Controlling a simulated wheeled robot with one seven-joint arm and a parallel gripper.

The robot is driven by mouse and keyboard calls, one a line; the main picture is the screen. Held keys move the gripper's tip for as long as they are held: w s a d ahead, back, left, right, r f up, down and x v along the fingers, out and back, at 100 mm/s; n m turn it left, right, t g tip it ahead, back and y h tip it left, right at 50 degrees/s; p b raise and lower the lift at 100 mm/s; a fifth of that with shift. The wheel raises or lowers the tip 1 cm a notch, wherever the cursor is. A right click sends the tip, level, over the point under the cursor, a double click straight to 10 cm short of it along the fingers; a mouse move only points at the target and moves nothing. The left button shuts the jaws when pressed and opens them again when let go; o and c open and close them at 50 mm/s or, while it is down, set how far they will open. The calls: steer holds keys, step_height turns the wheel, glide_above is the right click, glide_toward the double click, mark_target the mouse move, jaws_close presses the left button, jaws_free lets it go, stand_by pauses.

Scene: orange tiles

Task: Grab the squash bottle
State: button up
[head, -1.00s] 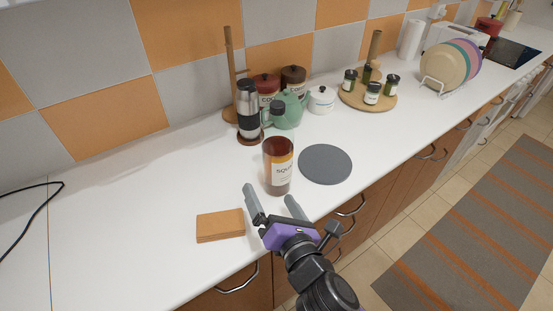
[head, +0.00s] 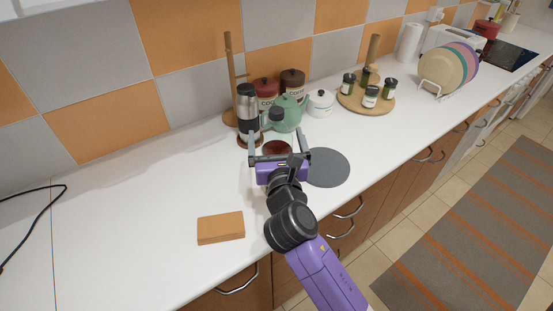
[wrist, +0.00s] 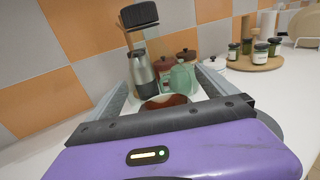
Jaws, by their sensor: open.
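The squash bottle shows only as a dark red-brown top (head: 277,147) in the head view, with its body hidden behind my gripper. In the wrist view its brown-red top (wrist: 166,101) lies between the two fingers, low in the picture, partly covered by the gripper body. My gripper (head: 273,138) is open, with one finger on each side of the bottle. In the wrist view my gripper (wrist: 163,78) has its fingers spread and pointing toward the wall side. I cannot tell whether either finger touches the bottle.
A silver-black press (head: 248,108), green teapot (head: 287,114) and lidded jars (head: 292,80) stand close behind. A grey round mat (head: 327,168) lies right of the bottle. An orange-brown block (head: 221,228) lies front left. A spice board (head: 352,102) stands farther right.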

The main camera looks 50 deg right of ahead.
steer(key=shift+x, duration=0.9)
jaws_close()
steer(key=shift+r, duration=0.15)
